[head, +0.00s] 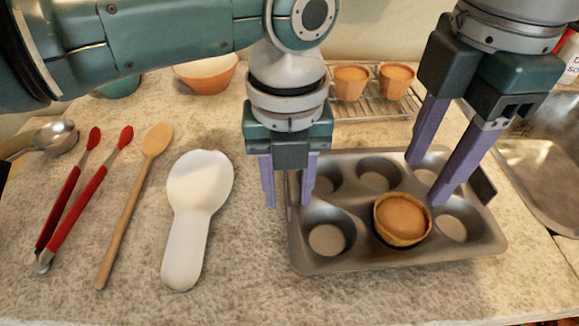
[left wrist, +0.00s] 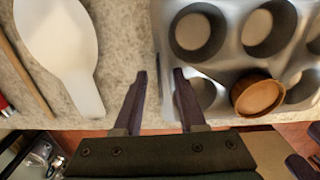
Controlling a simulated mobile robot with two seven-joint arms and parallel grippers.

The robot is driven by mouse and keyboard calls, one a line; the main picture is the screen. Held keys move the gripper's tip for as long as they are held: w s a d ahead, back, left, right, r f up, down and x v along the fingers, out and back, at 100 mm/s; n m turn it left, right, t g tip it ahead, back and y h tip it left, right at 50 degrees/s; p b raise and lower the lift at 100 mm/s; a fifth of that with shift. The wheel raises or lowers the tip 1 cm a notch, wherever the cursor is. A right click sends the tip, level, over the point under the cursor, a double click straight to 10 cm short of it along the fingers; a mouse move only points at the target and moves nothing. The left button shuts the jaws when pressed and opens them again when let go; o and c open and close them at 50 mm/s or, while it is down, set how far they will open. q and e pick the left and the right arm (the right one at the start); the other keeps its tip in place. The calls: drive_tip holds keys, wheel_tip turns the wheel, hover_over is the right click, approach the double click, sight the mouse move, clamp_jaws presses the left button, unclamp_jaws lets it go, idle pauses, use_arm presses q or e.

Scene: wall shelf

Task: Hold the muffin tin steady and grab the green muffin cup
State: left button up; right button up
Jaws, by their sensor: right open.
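The grey metal muffin tin (head: 350,262) lies on the counter, several of its cups empty. One muffin (head: 403,219) with a brown top sits in a front-row cup; its wrapper looks tan, and I see no clearly green cup. The muffin also shows in the left wrist view (left wrist: 257,96), right of my left gripper. My left gripper (head: 289,204) is open, one finger on each side of the tin's left rim; contact is unclear. My right gripper (head: 426,183) is open and empty above the tin's right half, its fingertips up and right of the muffin.
Two muffins in orange cups (head: 350,83) stand on a wire rack (head: 375,105) behind the tin. A white spoon rest (head: 198,190), wooden spoon (head: 138,195) and red tongs (head: 75,200) lie to the left. An orange bowl (head: 208,76) is behind. A sink (head: 545,180) is at right.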

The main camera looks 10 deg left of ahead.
use_arm(q)
clamp_jaws()
idle(1.8)
